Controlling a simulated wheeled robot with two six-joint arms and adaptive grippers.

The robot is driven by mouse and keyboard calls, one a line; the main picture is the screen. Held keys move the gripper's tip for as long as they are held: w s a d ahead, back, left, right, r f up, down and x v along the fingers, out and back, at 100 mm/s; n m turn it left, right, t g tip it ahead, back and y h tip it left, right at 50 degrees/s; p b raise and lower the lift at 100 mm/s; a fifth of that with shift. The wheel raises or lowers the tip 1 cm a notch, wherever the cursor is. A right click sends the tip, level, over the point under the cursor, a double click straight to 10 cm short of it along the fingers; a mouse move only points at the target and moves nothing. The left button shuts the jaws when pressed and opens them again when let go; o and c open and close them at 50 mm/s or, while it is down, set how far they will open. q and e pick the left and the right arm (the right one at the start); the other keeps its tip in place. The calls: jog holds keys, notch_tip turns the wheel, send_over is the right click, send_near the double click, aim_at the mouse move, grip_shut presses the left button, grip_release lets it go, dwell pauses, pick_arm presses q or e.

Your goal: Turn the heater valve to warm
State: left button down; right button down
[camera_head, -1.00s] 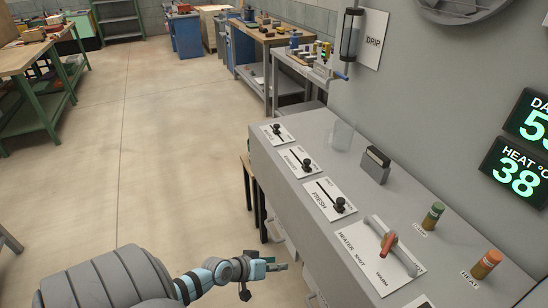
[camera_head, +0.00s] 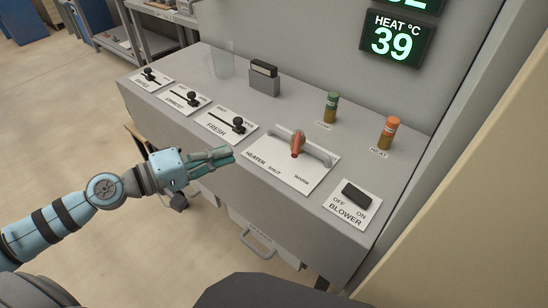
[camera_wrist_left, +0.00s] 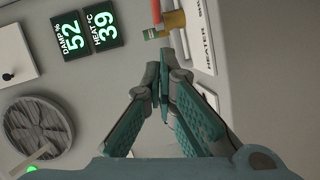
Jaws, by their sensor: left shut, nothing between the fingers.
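The heater valve has an orange-red handle (camera_head: 297,146) on a grey pipe, mounted on a white plate (camera_head: 265,169) marked HEATER, SHUT and WARM. The handle points toward the bench front; which mark it lines up with is hard to tell. My left gripper (camera_head: 229,155) is shut and empty, to the left of the valve near the bench's front edge, apart from the handle. In the left wrist view its closed fingers (camera_wrist_left: 163,64) show beside part of the HEATER plate (camera_wrist_left: 205,30). My right gripper is not in view.
The display (camera_head: 396,40) reads HEAT 39. FRESH slider (camera_head: 238,125) and other sliders stand left of the valve. A green peg (camera_head: 332,107) and an orange HEAT peg (camera_head: 388,132) stand behind. A BLOWER switch (camera_head: 357,195) is on the right. A glass (camera_head: 223,66) stands at the back left.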

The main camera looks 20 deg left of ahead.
pick_arm(q)
jog(key=r, duration=0.1)
jog(key=p, duration=0.2)
send_near(295, 137)
jog(key=shift+w+a+r+n, duration=0.2)
jog(key=shift+w+a, duration=0.1)
jog(key=shift+w, duration=0.3)
jog(key=shift+w+a+r+n, duration=0.15)
jog(key=shift+w+a+n, duration=0.1)
jog(key=shift+w, duration=0.4)
jog(key=d, duration=0.3)
jog(key=shift+w+d+f, duration=0.25)
jog(key=shift+w+f, duration=0.15)
jog(key=shift+d+f, duration=0.1)
jog(key=shift+d, duration=0.25)
